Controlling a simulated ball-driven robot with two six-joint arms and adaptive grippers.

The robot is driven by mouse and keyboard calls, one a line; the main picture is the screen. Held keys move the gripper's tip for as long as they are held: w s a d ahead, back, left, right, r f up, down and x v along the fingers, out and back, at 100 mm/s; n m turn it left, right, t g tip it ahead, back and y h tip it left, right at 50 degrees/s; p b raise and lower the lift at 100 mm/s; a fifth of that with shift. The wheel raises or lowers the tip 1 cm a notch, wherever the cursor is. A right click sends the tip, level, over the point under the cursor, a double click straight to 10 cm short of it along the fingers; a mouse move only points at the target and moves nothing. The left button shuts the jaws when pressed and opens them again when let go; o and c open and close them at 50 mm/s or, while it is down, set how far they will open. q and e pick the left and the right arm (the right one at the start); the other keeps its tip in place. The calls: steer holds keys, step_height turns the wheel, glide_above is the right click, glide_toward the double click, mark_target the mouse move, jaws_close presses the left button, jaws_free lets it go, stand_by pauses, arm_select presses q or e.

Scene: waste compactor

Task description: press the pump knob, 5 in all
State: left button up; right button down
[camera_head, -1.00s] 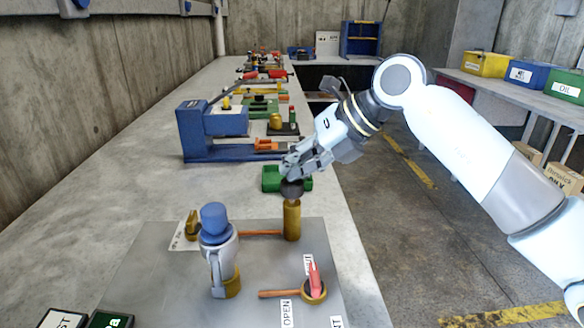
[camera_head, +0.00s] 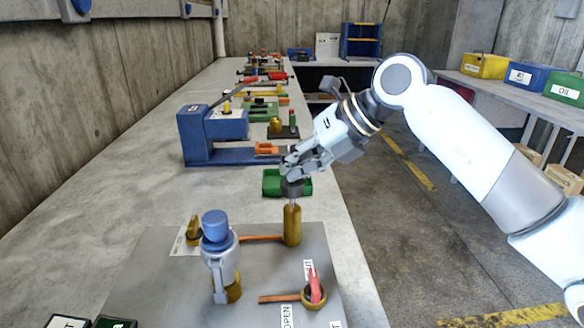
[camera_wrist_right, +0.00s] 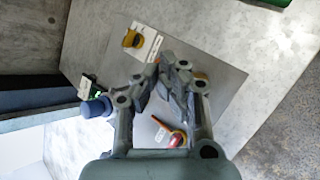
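The pump knob (camera_head: 292,187) is a dark round ball on a thin rod above an upright brass cylinder (camera_head: 292,226) on the grey plate. My right gripper (camera_head: 290,168) is directly above the knob with its fingers pointing down at it. The fingertips seem to touch the knob's top or sit just over it. In the wrist view the fingers of my right gripper (camera_wrist_right: 172,78) are together with nothing visible between them, and the knob is hidden behind them. A length of rod shows between knob and cylinder. My left gripper is not in view.
A blue-capped grey device (camera_head: 217,255) stands left of the pump. A red-handled valve (camera_head: 314,288) sits in front, near an OPEN label. A green tray (camera_head: 270,183) and blue machine (camera_head: 200,140) are behind. The bench's right edge is close to the pump.

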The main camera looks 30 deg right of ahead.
steer(key=shift+r+p, duration=1.05)
steer(key=shift+r, duration=0.5)
step_height(320, 180, up, 5)
steer(key=p, duration=0.4)
stand_by(1.2)
